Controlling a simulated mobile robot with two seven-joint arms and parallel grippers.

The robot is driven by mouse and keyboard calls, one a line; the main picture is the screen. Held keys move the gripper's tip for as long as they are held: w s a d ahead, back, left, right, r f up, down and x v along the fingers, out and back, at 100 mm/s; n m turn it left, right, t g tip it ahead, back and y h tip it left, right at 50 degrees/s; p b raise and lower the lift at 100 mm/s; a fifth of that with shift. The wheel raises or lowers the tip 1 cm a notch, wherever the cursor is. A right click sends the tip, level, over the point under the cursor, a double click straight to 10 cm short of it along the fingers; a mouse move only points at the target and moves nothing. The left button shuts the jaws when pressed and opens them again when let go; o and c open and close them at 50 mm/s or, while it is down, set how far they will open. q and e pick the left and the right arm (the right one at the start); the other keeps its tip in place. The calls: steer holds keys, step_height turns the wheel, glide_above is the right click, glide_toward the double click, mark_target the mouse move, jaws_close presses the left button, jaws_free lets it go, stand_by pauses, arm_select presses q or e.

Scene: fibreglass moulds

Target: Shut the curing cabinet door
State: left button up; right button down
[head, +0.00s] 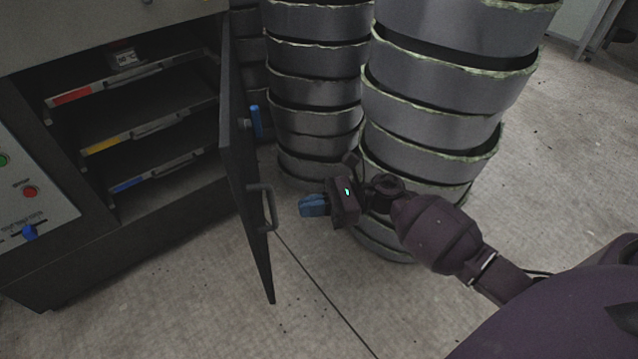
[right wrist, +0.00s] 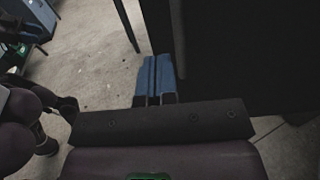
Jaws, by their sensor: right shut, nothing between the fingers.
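The curing cabinet (head: 150,200) stands at the left in the head view, its front open on several shelves. Its dark door (head: 240,170) stands swung wide open, seen nearly edge-on, with a bar handle (head: 266,206) and a blue latch lever (head: 256,121) on its outer face. My right gripper (head: 309,205) has blue fingers that are shut and empty, a little to the right of the handle. In the right wrist view the shut blue fingers (right wrist: 155,76) are beside a large dark panel (right wrist: 240,60), likely the door. I cannot tell if they touch it.
Tall stacks of grey ring-shaped moulds (head: 440,95) stand right behind my right gripper, close to the arm. A control panel (head: 30,185) with buttons is on the cabinet's left. The concrete floor (head: 190,300) in front of the cabinet is clear.

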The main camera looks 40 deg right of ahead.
mark_target(252, 217)
steer(key=x, duration=0.9)
steer(key=shift+b, duration=0.3)
steer(key=shift+a, duration=0.15)
